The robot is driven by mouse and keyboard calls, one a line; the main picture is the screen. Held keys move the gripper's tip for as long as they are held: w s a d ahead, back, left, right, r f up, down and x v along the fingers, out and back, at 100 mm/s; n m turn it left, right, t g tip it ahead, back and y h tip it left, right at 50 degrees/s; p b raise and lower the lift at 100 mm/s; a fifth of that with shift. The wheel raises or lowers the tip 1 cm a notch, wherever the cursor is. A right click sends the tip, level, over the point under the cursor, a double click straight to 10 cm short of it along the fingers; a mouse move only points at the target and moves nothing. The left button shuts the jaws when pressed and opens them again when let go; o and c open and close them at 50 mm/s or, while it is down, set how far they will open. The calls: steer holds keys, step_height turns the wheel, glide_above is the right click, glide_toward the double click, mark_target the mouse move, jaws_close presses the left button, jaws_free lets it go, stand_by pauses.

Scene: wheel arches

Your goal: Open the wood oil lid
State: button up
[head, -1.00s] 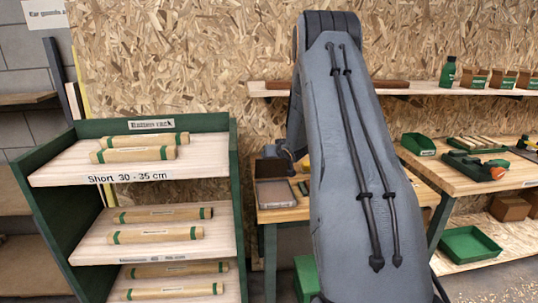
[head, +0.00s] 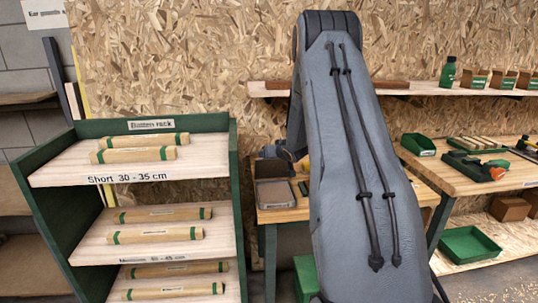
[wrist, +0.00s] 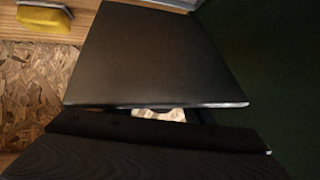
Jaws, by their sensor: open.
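A small grey-brown tin (head: 275,195) stands on the wooden bench, left of my arm in the head view. A darker flap (head: 270,168) rises at its back and looks like its lid, tilted up; I read no label on it. My gripper (head: 284,154) is just above and behind the tin, partly hidden by my arm. It is open; I see nothing held. In the wrist view a broad dark panel (wrist: 155,55), probably the lid, fills the middle, very close. A dark ribbed part lies below it. I cannot tell whether they touch.
A green bottle (head: 447,72) stands on the wall shelf. A green rack (head: 160,124) with wrapped batons is at left. The right bench holds a green tray (head: 418,144) and tools. A yellow block (wrist: 42,19) shows in the wrist view. My arm hides much of the middle bench.

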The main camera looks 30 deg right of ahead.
mark_target(273, 170)
steer(key=shift+s+d+r+p, duration=0.15)
steer(key=shift+s+p, duration=0.2)
steer(key=shift+p, duration=0.05)
steer(key=shift+s+r+p, duration=0.3)
steer(key=shift+r+p, duration=0.15)
steer(key=shift+r, duration=0.15)
steer(key=shift+s+r+p, duration=0.25)
steer(key=shift+r+p, duration=0.15)
steer(key=shift+r, duration=0.15)
steer(key=shift+s+a+r+p, duration=0.1)
steer(key=shift+s+r+p, duration=0.65)
steer(key=shift+r+p, duration=0.25)
steer(key=shift+s+a+r+p, duration=0.1)
steer(key=shift+s+r+p, duration=0.7)
steer(key=shift+r, duration=0.25)
steer(key=b+v, duration=0.2)
steer(key=v, duration=0.5)
steer(key=shift+s+r, duration=0.15)
steer(key=shift+s, duration=0.15)
